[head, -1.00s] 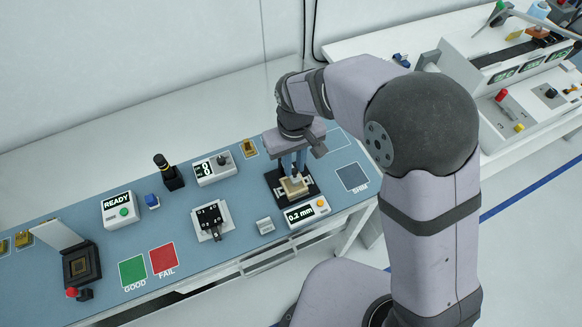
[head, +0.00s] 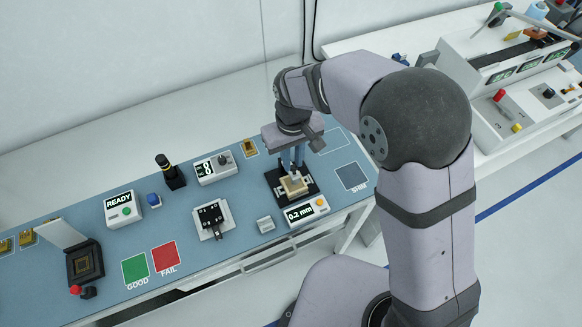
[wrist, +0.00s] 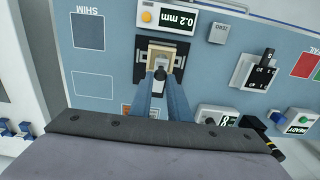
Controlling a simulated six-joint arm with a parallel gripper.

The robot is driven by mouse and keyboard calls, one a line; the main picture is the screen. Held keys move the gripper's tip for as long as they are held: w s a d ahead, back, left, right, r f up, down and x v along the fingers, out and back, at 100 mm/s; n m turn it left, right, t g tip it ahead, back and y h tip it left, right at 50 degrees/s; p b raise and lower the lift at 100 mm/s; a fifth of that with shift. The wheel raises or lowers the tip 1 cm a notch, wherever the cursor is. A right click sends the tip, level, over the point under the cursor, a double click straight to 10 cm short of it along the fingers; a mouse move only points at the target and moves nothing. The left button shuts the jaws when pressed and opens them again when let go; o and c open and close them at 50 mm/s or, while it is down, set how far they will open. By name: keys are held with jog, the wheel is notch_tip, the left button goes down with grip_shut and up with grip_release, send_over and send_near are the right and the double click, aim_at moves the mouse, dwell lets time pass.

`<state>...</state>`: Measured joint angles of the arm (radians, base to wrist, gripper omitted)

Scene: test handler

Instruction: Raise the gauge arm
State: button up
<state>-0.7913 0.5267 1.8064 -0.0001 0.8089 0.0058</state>
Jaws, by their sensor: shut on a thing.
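The gauge stands on a black base (head: 272,181) near the right end of the blue bench mat, with a tan block (head: 293,188) on it. In the wrist view the tan block (wrist: 161,57) lies beyond my fingertips. My gripper (head: 293,171) points down over the gauge. In the wrist view my gripper (wrist: 160,78) is shut on a small dark knob (wrist: 160,73), which seems to belong to the gauge arm. The rest of the gauge arm is hard to make out. The display (head: 301,213) in front reads 0.2 mm.
A ZERO box (head: 265,225) stands just left of the display. A SHIM square (head: 352,177) lies flat to the right. A black fixture on a white plate (head: 211,217) and a small readout box (head: 214,168) stand to the left.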

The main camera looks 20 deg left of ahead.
jog(key=shift+w+a+r, duration=0.15)
jog(key=shift+w+a+r+p, duration=0.25)
jog(key=shift+r+p, duration=0.1)
jog(key=shift+p, duration=0.15)
jog(key=shift+c, duration=0.3)
jog(key=o, duration=0.6)
jog(key=shift+f, duration=0.1)
jog(key=shift+s+r+p, duration=0.1)
jog(key=shift+r+p, duration=2)
jog(key=shift+r, duration=0.4)
